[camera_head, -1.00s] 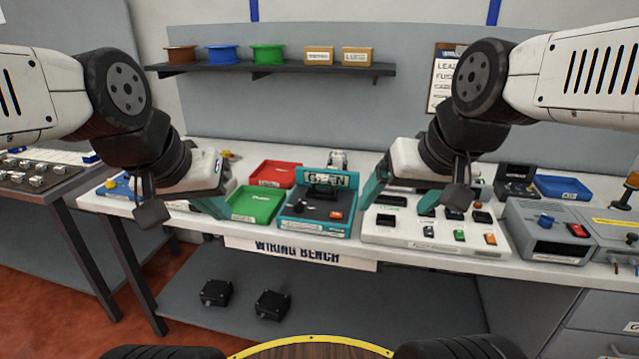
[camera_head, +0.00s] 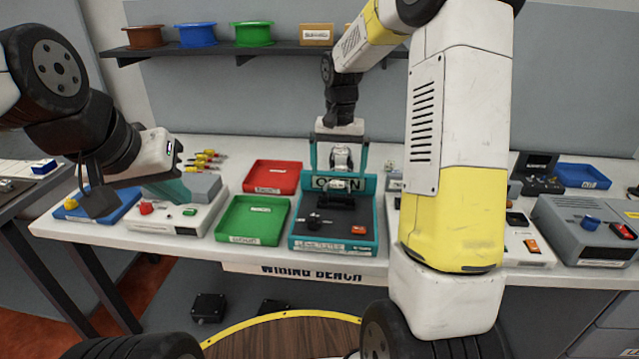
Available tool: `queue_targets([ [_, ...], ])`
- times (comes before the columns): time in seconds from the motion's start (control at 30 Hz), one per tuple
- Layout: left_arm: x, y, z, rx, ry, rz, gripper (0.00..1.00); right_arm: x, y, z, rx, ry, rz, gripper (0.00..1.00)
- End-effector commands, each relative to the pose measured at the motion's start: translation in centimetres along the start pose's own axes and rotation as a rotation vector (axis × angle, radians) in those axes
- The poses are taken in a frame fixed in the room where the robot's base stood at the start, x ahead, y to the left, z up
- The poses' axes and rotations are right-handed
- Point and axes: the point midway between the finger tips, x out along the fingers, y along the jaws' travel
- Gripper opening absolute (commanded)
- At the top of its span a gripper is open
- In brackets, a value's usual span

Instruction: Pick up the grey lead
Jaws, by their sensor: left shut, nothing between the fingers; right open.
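A small white-grey item (camera_head: 341,158) stands at the back of the bench, behind the teal fixture (camera_head: 366,228) with the OPEN sign. It may be the grey lead, but it is too small to tell. My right gripper (camera_head: 339,166) is open, pointing down, with one teal finger on each side of that item in the picture. I cannot tell whether it touches the item. My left gripper (camera_head: 178,192) is shut and empty, low over the white box with a red knob (camera_head: 170,217) at the left.
A red tray (camera_head: 272,177) and a green tray (camera_head: 253,220) lie left of the fixture. Several yellow-and-red handled tools (camera_head: 207,157) lie at the back left. A blue tray (camera_head: 582,176) and a grey instrument (camera_head: 575,228) stand right. My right arm hides the bench right of the fixture.

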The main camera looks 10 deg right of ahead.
Motion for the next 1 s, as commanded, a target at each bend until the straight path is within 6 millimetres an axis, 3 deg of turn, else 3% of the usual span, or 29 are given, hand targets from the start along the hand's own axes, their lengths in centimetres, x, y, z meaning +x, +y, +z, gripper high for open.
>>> queue_targets([
  [0.5, 0.0, 0.0, 0.0, 0.000, 0.000, 0.000, 0.00, 6.6, -0.1, 0.5, -0.001, -0.003, 0.000, 1.00],
  [0.83, 0.0, 0.0, 0.0, 0.000, 0.000, 0.000, 0.00, 7.3, -0.1, 0.5, -0.002, 0.000, -0.001, 1.00],
  [1.0, 0.0, 0.0, 0.0, 0.000, 0.000, 0.000, 0.00, 7.3, -0.1, 0.5, -0.001, 0.000, -0.001, 0.67],
])
